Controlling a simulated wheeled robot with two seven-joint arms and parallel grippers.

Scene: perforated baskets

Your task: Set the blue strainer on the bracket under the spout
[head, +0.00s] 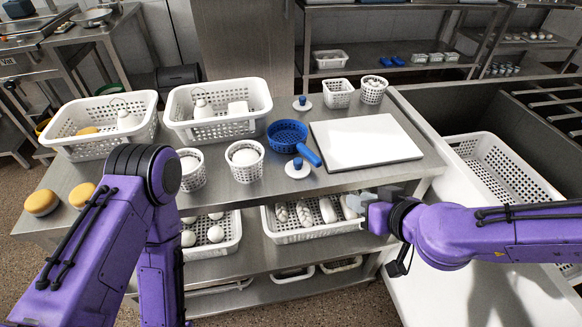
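The blue strainer (287,134) is a perforated round bowl with a thick blue handle. It lies on the steel table between a white basket and a white board, its handle pointing toward the lower right. My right gripper (362,197) is at the table's front edge, to the lower right of the strainer and apart from it. It holds nothing that I can see, and its finger gap is unclear. My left arm bends down at the left, and its gripper is outside the view. I cannot make out a spout or bracket.
White baskets (219,128) stand at the back left of the table. The white board (366,142) lies right of the strainer. A small blue-knobbed lid (297,169) sits just below the handle. Small white cups (247,173) stand to the left. A sink basin (480,106) is at right.

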